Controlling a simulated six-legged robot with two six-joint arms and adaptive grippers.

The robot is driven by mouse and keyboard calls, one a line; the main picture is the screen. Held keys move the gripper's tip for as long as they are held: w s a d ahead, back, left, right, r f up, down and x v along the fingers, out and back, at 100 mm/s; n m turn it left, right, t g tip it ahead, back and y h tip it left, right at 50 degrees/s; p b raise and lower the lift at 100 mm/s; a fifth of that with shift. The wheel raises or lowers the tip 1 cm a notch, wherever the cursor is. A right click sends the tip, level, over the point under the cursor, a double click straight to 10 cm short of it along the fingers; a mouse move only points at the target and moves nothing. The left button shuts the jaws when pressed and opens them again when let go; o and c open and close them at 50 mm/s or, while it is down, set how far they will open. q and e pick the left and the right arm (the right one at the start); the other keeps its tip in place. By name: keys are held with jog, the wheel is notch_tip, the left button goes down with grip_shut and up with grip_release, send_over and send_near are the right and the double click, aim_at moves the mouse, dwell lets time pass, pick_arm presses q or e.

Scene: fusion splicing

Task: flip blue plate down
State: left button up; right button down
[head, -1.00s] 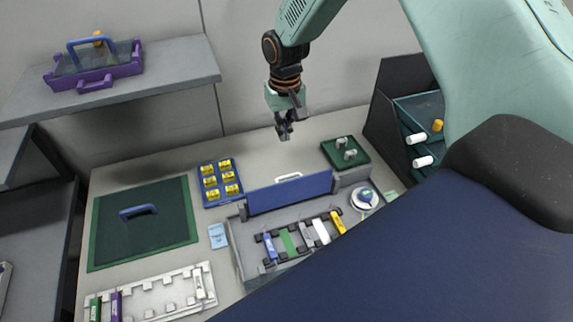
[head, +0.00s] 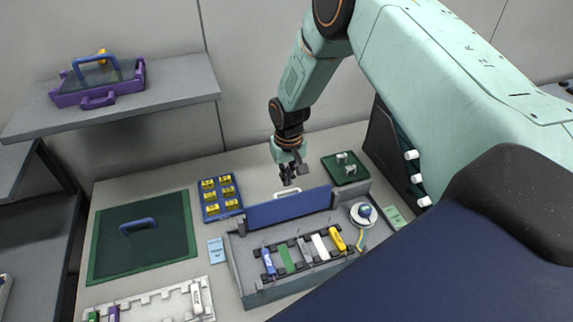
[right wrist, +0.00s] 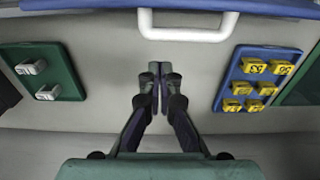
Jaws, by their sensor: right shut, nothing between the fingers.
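The blue plate (head: 290,208) stands upright along the back edge of the grey tray (head: 247,288) in the head view. A white handle (head: 287,194) sticks out from its back side. In the right wrist view the plate's edge (right wrist: 90,4) runs along the top, with the white handle (right wrist: 188,34) below it. My right gripper (head: 288,181) is just behind the plate and handle, pointing down. In the right wrist view its fingertips (right wrist: 156,72) are together and empty, apart from the handle. My left gripper is in neither view.
Inside the tray lie several coloured pieces (head: 285,257) in a row. A blue holder with yellow blocks (head: 221,197) is left of the plate, a green board (head: 345,168) to the right. A white round device (head: 363,213) sits at the tray's right end. Bare table lies behind the plate.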

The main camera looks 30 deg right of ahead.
aim_at(288, 204)
jog(key=s, duration=0.1)
jog(key=s+r+p, duration=0.1)
jog(key=s, duration=0.1)
jog(key=shift+a+r, duration=0.2)
jog(key=shift+a, duration=0.2)
jog(key=shift+w+a+f, duration=0.1)
jog(key=shift+w, duration=0.25)
